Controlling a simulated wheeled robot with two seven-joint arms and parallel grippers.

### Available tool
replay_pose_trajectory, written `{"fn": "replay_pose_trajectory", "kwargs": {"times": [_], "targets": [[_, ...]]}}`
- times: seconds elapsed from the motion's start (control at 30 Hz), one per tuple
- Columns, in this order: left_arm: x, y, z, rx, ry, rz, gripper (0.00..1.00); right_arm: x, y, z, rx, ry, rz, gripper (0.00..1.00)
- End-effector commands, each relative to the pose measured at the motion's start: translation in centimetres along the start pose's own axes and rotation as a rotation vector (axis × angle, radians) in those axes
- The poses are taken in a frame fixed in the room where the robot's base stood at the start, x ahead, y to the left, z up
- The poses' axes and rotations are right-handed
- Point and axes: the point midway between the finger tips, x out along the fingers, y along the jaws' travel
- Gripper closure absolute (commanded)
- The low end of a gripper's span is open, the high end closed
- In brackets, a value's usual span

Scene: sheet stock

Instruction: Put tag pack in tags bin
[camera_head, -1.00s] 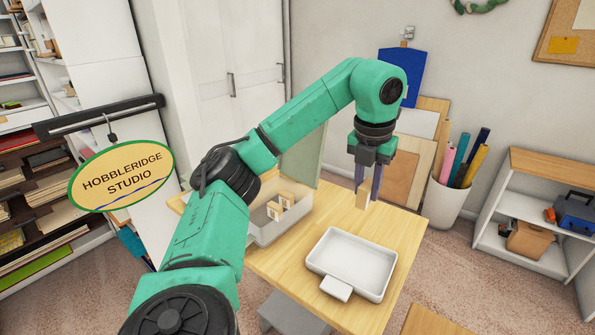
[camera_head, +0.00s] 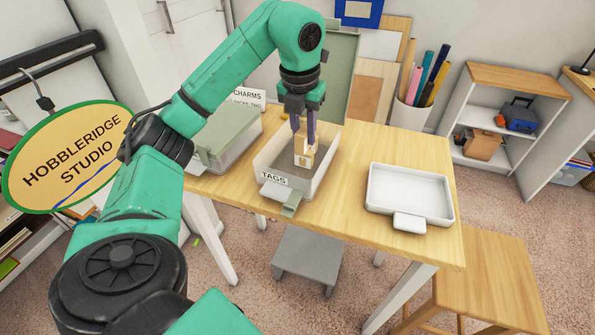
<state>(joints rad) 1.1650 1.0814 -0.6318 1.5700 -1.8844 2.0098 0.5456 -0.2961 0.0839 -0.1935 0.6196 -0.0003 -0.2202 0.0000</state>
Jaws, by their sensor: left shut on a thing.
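The tags bin (camera_head: 268,158) is a clear-walled box on the wooden table. A white label reading TAGS is on its front, and its green lid (camera_head: 340,75) stands open behind it. My left gripper (camera_head: 303,131) points straight down over the bin, shut on a small tan tag pack (camera_head: 304,147). The pack's lower end appears within the outline of the bin. I cannot clearly separate it from any packs lying inside, nor tell whether it touches the bottom. My right gripper is not in view.
A lidded bin labelled CHARMS (camera_head: 232,140) stands just left of the tags bin. An empty white tray (camera_head: 408,188) lies to the right, with bare table (camera_head: 345,200) between. A wooden stool (camera_head: 490,275) stands at the lower right.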

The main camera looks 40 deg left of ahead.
Motion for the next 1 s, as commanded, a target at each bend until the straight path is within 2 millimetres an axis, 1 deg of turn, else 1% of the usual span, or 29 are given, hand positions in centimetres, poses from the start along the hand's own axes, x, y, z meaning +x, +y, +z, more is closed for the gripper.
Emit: {"fn": "replay_pose_trajectory", "kwargs": {"times": [0.03, 0.1, 0.2, 0.27, 0.47, 0.53, 0.73, 0.87, 0.9, 0.93, 0.97, 1.0], "targets": [[2.4, 0.1, -0.5, -0.001, 0.007, 0.001, 1.0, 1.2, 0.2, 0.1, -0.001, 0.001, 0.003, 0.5], [4.3, 0.1, -0.8, -0.002, 0.006, 0.004, 1.0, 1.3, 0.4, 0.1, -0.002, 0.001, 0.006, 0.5], [6.4, 0.2, -1.1, -0.001, 0.004, 0.003, 1.0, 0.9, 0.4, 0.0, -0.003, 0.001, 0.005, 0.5], [7.3, 0.1, -1.1, -0.002, 0.002, 0.003, 1.0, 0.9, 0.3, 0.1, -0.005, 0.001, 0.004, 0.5], [10.8, 0.1, -1.7, -0.001, 0.003, 0.002, 1.0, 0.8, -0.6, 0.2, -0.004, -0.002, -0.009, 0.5], [11.3, 0.1, -1.7, -0.001, 0.0, 0.0, 1.0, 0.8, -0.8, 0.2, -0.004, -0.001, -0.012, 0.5], [11.4, 0.1, -1.7, -0.002, -0.001, 0.0, 1.0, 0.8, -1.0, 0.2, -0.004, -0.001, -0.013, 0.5], [11.8, 0.1, -1.8, -0.002, -0.001, 0.0, 1.0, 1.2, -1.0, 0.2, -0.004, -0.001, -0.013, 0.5], [11.7, 0.1, -1.8, -0.002, -0.001, 0.0, 0.56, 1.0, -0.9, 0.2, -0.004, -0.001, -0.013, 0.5], [11.7, 0.1, -1.8, -0.002, -0.001, 0.0, 0.44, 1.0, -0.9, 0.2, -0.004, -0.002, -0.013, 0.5], [11.7, 0.1, -1.8, -0.002, -0.001, 0.0, 0.41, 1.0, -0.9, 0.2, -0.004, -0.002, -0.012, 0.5], [11.7, 0.1, -1.8, -0.002, -0.001, 0.0, 0.41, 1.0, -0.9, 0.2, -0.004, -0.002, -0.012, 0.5]]}}
